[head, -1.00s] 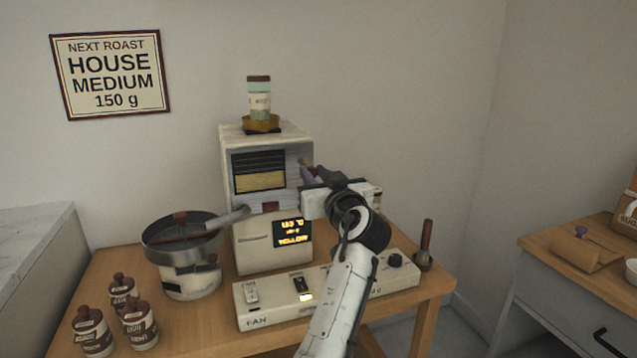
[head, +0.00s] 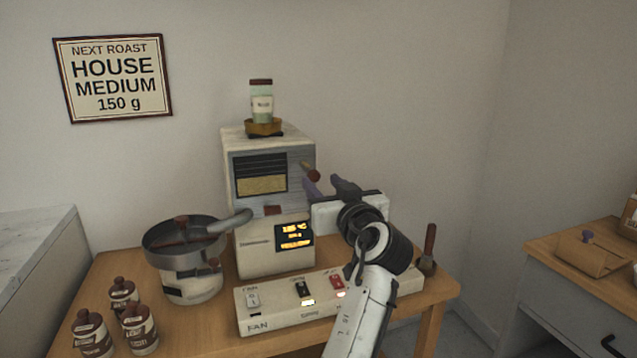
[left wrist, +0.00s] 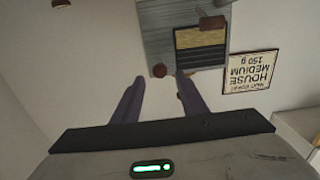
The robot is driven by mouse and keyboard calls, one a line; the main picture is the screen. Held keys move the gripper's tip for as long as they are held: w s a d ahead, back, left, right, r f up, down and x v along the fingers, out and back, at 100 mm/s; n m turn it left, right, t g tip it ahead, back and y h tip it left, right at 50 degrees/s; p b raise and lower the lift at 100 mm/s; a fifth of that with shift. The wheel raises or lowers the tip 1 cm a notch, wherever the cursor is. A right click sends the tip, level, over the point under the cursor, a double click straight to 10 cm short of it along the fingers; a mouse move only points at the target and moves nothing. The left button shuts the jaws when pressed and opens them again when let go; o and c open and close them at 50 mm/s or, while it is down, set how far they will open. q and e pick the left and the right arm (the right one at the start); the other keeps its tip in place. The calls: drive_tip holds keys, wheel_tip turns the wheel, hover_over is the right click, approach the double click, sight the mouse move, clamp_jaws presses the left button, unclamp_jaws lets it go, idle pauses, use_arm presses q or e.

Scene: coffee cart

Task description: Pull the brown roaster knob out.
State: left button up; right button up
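The brown roaster knob (head: 314,175) sticks out from the upper right of the roaster's front (head: 276,205), with a short tan stem showing behind it. In the left wrist view the knob (left wrist: 159,71) lies between the two purple fingertips, just past them, with a gap on each side. My left gripper (head: 328,184) is open and empty in front of the knob and to its right. It also shows in the left wrist view (left wrist: 160,79). My right gripper is not in view.
A switch panel (head: 270,316) stands below my left arm. A metal pan (head: 186,255) and several brown bottles (head: 140,330) stand left of the roaster. A jar (head: 262,105) sits on top. A brush (head: 429,245) stands at the right table edge.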

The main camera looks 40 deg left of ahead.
use_arm(q)
drive_tip(key=v, duration=0.6)
drive_tip(key=shift+d+b, duration=0.2)
drive_tip(key=shift+b, duration=0.15)
drive_tip(key=shift+s, duration=0.15)
